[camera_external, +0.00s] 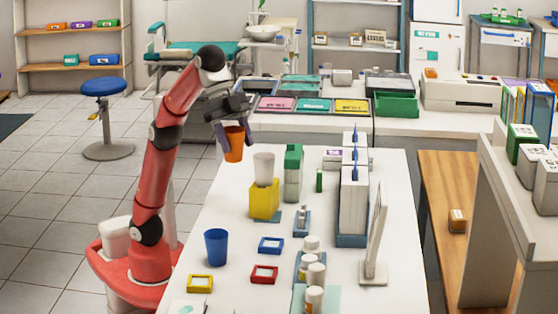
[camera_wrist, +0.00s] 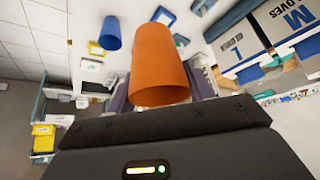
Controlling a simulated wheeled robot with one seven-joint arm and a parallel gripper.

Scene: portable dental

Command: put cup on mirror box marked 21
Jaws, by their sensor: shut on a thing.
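My gripper (camera_external: 234,146) is shut on an orange cup (camera_external: 233,143) and holds it in the air above the left edge of the white table. The orange cup also fills the middle of the wrist view (camera_wrist: 160,65), between the two fingers. A blue cup (camera_external: 216,247) stands on the table nearer the camera. A white cup (camera_external: 264,168) stands on a yellow block (camera_external: 264,200), right of the held cup. I cannot read the number 21 on any box, so I cannot tell which one is the mirror box.
Small blue (camera_external: 271,245), red (camera_external: 264,274) and yellow (camera_external: 200,284) framed pieces lie on the white table (camera_external: 238,222). A green bottle-like box (camera_external: 293,173), tall white boxes (camera_external: 353,205) and several small bottles stand further right. Bare tabletop lies between the blue cup and yellow block.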

